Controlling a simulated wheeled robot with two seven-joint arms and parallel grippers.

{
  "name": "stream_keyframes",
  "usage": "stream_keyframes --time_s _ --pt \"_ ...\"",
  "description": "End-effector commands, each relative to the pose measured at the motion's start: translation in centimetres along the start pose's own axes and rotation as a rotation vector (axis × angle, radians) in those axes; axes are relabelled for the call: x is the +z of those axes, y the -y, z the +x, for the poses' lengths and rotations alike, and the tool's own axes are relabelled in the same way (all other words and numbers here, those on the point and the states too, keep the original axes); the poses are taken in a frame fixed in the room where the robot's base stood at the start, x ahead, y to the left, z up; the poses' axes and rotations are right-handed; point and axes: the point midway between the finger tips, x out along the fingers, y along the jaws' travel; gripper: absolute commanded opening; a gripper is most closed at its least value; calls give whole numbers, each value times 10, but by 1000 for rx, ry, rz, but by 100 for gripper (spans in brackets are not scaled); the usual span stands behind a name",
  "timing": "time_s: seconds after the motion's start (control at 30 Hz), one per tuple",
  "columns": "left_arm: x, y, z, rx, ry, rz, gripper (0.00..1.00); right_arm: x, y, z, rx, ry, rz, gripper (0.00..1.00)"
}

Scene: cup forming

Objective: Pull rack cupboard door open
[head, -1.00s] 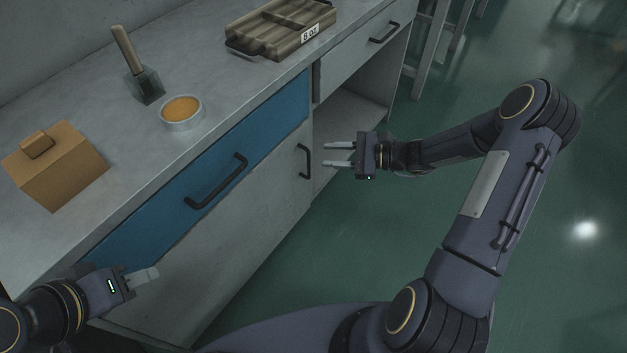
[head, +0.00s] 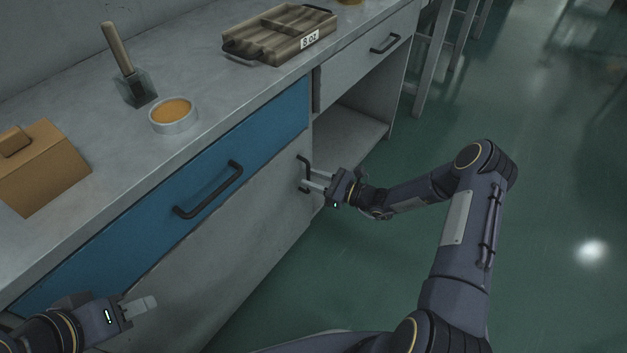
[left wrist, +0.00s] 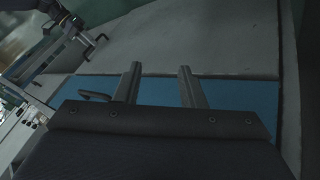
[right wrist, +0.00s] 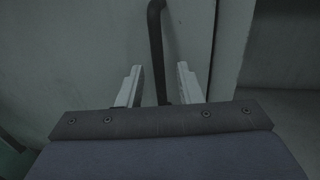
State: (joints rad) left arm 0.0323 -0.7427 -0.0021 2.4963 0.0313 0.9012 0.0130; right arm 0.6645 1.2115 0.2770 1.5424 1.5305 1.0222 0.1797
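The grey cupboard door (head: 235,230) is below the blue drawer and looks closed. Its black vertical handle (head: 303,176) is near the door's right edge. My right gripper (head: 310,180) is at the handle with its fingers pointing at the door. In the right wrist view the handle (right wrist: 157,50) runs between the two open fingers (right wrist: 157,85), with a gap on each side. My left gripper (head: 148,305) is at the lower left, in front of the blue drawer (head: 170,200). In the left wrist view its fingers (left wrist: 158,88) are apart and empty.
An open shelf bay (head: 350,130) lies right of the door.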

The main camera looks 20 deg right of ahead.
Motion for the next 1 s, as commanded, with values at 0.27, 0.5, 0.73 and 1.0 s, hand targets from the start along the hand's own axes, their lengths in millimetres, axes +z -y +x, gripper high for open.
stream_keyframes --time_s 0.27,0.5,0.73,1.0 --pt "0 0 0 0 0 0 36 0 0 1 1 0 0 30" --pt "0 0 0 0 0 0 36 0 0 1 1 -1 0 0" --pt "0 0 0 0 0 0 36 0 0 1 1 -1 0 0" --pt "-2 -2 -4 0 0 0 36 1 -2 -14 -17 -3 3 0"
